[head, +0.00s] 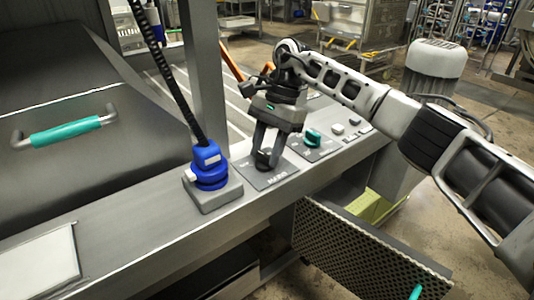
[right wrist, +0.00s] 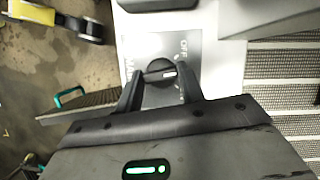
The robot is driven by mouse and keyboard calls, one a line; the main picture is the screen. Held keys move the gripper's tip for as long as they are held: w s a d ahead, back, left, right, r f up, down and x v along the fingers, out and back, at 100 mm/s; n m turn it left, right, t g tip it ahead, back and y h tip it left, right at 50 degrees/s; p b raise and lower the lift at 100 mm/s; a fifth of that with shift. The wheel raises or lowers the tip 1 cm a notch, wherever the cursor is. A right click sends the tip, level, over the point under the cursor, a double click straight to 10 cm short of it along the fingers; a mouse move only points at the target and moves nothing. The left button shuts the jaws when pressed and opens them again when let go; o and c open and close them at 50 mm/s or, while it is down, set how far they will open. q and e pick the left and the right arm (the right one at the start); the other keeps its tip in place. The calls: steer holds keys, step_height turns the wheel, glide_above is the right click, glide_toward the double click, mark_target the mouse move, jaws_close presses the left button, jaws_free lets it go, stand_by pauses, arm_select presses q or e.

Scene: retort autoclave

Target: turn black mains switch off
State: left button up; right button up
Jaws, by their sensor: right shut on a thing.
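The black mains switch (right wrist: 161,73) is a round knob on a grey plate (right wrist: 190,50) with lettering, partly readable in the right wrist view. In the head view the plate (head: 283,177) lies on the console ledge, and the knob (head: 263,160) is mostly hidden by the fingers. My right gripper (head: 266,155) points down over the plate with its fingers on both sides of the knob, shut on it. In the right wrist view my right gripper (right wrist: 160,88) has one finger at each side of the knob. A light mark on the knob points toward the right. My left gripper is not in view.
A blue plug connector (head: 209,168) with a black corrugated cable stands left of the switch. A teal knob (head: 312,138) on another plate and small buttons (head: 352,121) are to the right. A perforated panel (head: 360,250) hangs below the ledge. A teal-gripped handle (head: 65,132) is at left.

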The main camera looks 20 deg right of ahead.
steer(key=n, duration=0.2)
steer(key=n+g+h, duration=0.1)
steer(key=n, duration=0.2)
steer(key=shift+w+a+r, duration=0.1)
steer(key=shift+w, duration=0.05)
steer(key=shift+n+g+h, duration=0.4)
steer(key=shift+n+h, duration=0.2)
steer(key=shift+n, duration=0.5)
steer(key=o, duration=1)
